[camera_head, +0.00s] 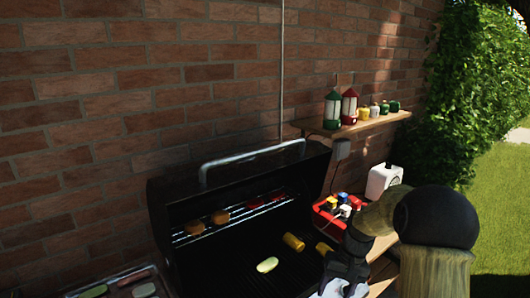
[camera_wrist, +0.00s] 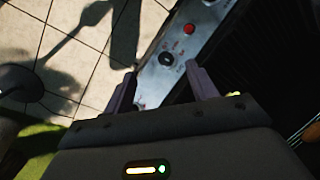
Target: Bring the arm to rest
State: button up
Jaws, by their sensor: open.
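My gripper shows in the wrist view (camera_wrist: 162,92), with its two fingers apart and nothing between them. Past the fingers lies a pale metal panel (camera_wrist: 200,30) with a red button (camera_wrist: 190,29) and a black knob (camera_wrist: 166,59). I cannot tell how far the fingers are from it. In the head view my arm (camera_head: 375,235) is at the lower right, in front of the grill's right side. The fingertips are not clearly visible there.
An open black grill (camera_head: 225,275) holds corn, patties and a pale green vegetable piece. A red tray (camera_head: 325,212) with small coloured items and a white box (camera_head: 384,180) stand to its right. A wall shelf (camera_head: 370,124) carries lanterns and jars. Paving (camera_wrist: 60,60) shows below.

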jog(key=s+a+r+t+h, duration=0.1)
jog(key=s+a+r+t, duration=0.1)
jog(key=s, duration=0.6)
jog(key=s+a+r+n+t+h, duration=0.1)
jog(key=s+a, duration=0.1)
jog(key=s, duration=0.7)
jog(key=shift+s+r+t+h, duration=0.15)
jog(key=shift+r+t+h, duration=0.2)
jog(key=shift+t+h, duration=0.05)
